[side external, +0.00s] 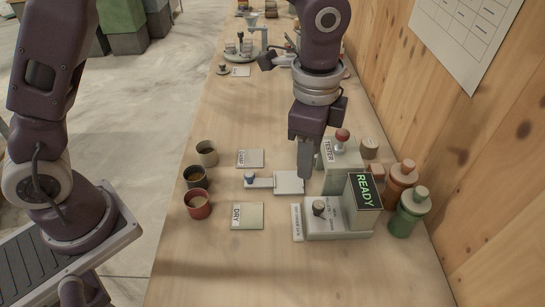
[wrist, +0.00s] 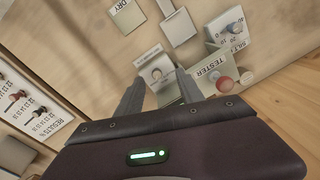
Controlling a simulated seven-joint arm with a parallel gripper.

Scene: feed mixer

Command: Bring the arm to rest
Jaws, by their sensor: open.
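My gripper (side external: 304,186) hangs pointing down over the wooden table, close beside the small white square pan (side external: 289,182) and left of the tester (side external: 341,165). In the wrist view my gripper (wrist: 160,76) shows two grey fingers spread apart. No object is visibly held between them. I cannot tell the exact height of the fingertips above the table.
A box with a READY screen (side external: 363,205) stands right of my gripper, with green (side external: 409,213) and orange (side external: 401,180) bottles behind. Several cups, including a red one (side external: 197,204), and the DRY card (side external: 247,216) are at left. A wooden wall (side external: 490,150) bounds the right. The front table is clear.

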